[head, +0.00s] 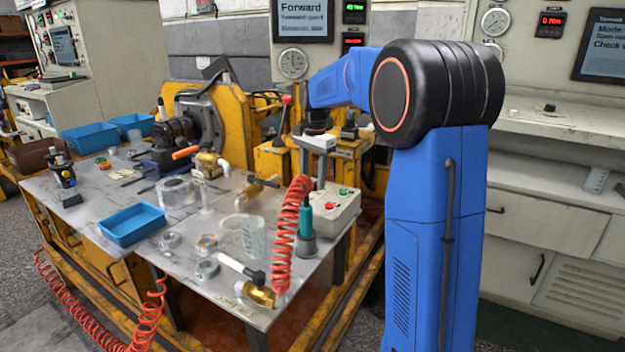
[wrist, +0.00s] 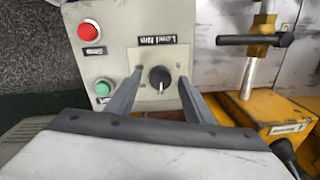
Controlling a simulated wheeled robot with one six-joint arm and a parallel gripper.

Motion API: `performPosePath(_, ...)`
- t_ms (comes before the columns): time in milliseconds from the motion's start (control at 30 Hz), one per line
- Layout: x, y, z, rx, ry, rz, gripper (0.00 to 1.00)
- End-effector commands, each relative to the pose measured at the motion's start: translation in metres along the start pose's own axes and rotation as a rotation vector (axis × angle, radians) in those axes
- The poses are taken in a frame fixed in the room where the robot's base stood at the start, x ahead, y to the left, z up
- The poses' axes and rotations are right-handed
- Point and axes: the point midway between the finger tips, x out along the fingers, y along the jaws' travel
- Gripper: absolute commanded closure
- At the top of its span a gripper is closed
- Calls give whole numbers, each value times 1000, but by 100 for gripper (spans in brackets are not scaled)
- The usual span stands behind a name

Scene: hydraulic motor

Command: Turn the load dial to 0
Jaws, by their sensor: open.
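The load dial (wrist: 160,77) is a round black knob with a light pointer mark, on a grey label plate marked "Load Nm" in the wrist view. The pointer is toward the lower side of the picture; the small scale marks around it are too blurred to read. My gripper (wrist: 160,82) is open, with one finger on each side of the dial. Whether the fingers touch it, I cannot tell. In the head view the control box (head: 334,208) stands at the table's right edge, and my gripper (head: 318,142) is above it, partly hidden; the dial does not show there.
A red button (wrist: 89,31) and a green button (wrist: 103,88) sit left of the dial. A brass valve with a black handle (wrist: 250,40) is to the right. In the head view, a red coiled hose (head: 290,235) hangs close beside the box.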

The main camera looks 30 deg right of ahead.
Motion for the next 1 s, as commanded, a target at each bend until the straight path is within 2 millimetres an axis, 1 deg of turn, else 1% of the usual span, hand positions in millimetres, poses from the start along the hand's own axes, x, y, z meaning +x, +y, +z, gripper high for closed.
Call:
performPosePath(133,7,0,0,0,0,0,53)
performPosePath(400,8,0,0,0,0,0,53)
performPosePath(433,8,0,0,0,0,0,57)
performPosePath(467,8,0,0,0,0,0,65)
performPosePath(500,8,0,0,0,0,0,74)
performPosePath(567,8,0,0,0,0,0,88)
performPosePath(600,8,0,0,0,0,0,94)
performPosePath(833,8,0,0,-11,0,0,94)
performPosePath(1000,8,0,0,-62,-3,0,94)
